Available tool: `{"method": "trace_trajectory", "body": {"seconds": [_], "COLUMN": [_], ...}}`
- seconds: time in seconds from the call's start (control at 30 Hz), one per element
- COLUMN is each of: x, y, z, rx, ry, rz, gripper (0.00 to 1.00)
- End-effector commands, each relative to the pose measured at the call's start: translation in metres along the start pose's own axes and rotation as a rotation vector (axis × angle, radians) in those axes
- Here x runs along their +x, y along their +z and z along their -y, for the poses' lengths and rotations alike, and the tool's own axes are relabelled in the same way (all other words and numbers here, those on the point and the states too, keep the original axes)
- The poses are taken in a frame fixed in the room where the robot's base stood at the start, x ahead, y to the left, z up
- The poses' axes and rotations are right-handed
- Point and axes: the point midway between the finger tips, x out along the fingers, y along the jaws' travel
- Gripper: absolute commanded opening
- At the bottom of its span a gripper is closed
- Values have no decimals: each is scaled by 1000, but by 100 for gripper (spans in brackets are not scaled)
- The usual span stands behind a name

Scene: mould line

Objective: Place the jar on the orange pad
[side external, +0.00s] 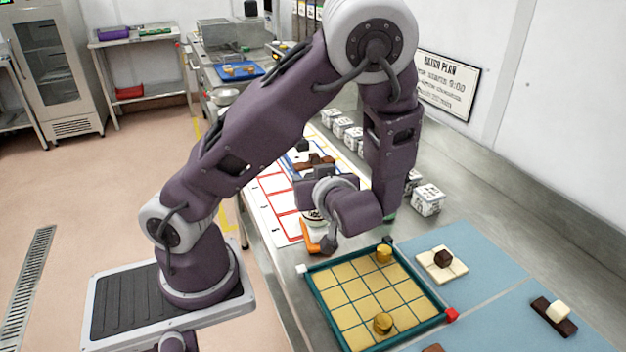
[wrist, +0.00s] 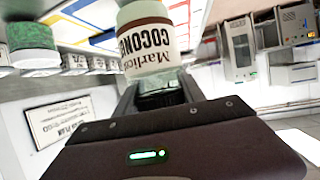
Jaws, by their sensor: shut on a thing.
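The jar (wrist: 150,45) has a pale label reading COCONUT and appears upside down in the wrist view, held between my gripper's fingers (wrist: 155,88). In the side external view my gripper (side external: 322,222) is beside the near end of the marked sheet, and only a small pale part of the jar (side external: 313,216) shows past it. An orange patch (side external: 309,238) shows just below the jar there, partly hidden by my gripper. I cannot tell how much of it is the orange pad, or whether the jar touches it.
A green-edged tray of yellow squares (side external: 346,292) with gold pieces lies in front. White printed blocks (side external: 428,199) line the back. A sheet with coloured outlines (side external: 273,184) lies left of my gripper. Blue mats (side external: 490,262) lie right.

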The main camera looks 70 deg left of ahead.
Motion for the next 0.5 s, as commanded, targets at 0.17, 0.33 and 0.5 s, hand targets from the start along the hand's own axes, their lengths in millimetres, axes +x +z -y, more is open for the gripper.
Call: {"method": "trace_trajectory", "body": {"seconds": [0.17,0.33,0.5], "x": [0,0,0], "y": [1,0,0], "z": [0,0,0], "rx": [0,0,-1], "ry": [0,1,1], "rz": [0,0,0], "gripper": [60,69,69]}}
